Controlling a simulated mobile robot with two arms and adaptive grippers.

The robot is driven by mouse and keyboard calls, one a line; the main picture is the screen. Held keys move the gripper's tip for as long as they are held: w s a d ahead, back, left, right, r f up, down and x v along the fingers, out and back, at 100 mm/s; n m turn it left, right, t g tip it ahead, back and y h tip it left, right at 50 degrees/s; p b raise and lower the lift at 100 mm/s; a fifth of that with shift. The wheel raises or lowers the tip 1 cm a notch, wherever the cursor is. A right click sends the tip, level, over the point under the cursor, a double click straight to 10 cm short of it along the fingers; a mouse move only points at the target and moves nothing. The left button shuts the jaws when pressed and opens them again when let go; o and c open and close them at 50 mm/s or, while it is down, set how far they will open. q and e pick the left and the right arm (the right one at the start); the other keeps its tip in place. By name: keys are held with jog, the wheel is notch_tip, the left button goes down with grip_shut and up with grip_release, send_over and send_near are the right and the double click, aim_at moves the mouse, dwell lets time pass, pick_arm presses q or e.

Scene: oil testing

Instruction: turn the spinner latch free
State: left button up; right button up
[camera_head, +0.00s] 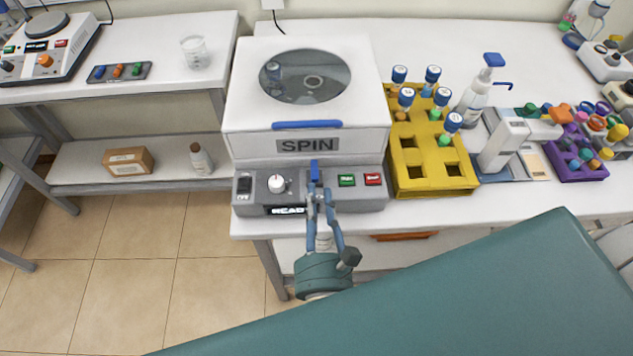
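The spinner (254,108) is a white box with a round dark window in its lid, a blue lid handle (307,125) and a SPIN label. Its grey front panel carries a white knob (276,184), a green button, a red button and a small display. The blue latch (314,172) stands upright at the middle of the panel, below the label. My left gripper (318,196) is at the panel with its fingertips at the lower part of the latch. The fingers look close together, but whether they grip the latch is too small to tell. My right gripper is not in view.
A yellow rack (448,184) with several blue-capped vials stands right of the spinner. Beyond it are a pump bottle (476,100), a white device (503,143) and a purple rack (590,173). A side table (150,75) at left holds a beaker (195,52) and a hotplate.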

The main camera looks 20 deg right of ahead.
pick_arm(q)
jog(key=v, duration=0.7)
jog(key=shift+s, duration=0.15)
jog(key=shift+f, duration=0.1)
jog(key=a+f+n+g+y, duration=0.1)
jog(key=a+f+n+g, duration=0.2)
jog(key=f, duration=0.8)
jog(key=a+f+n+g+y, duration=0.1)
jog(key=a+f+n+g, duration=0.15)
jog(key=f, duration=0.85)
jog(key=s+a+f+n+g+y, duration=0.1)
jog(key=s+a+f+n+g, duration=0.1)
jog(key=a+f+n, duration=0.45)
jog(key=s+a+f+n+g+y, duration=0.15)
jog(key=a+f, duration=0.25)
jog(key=f, duration=0.6)
jog(key=s+a+f+n+g, duration=0.3)
jog(key=s+a+f+n, duration=0.5)
jog(key=s+a+n, duration=0.1)
jog(key=s+a+f+n+g, duration=0.4)
jog(key=s+a+f+n, duration=0.3)
jog(key=n, duration=0.7)
jog(key=s+a, duration=0.2)
jog(key=s, duration=0.2)
jog(key=shift+s+f, duration=0.25)
jog(key=shift+f, duration=0.15)
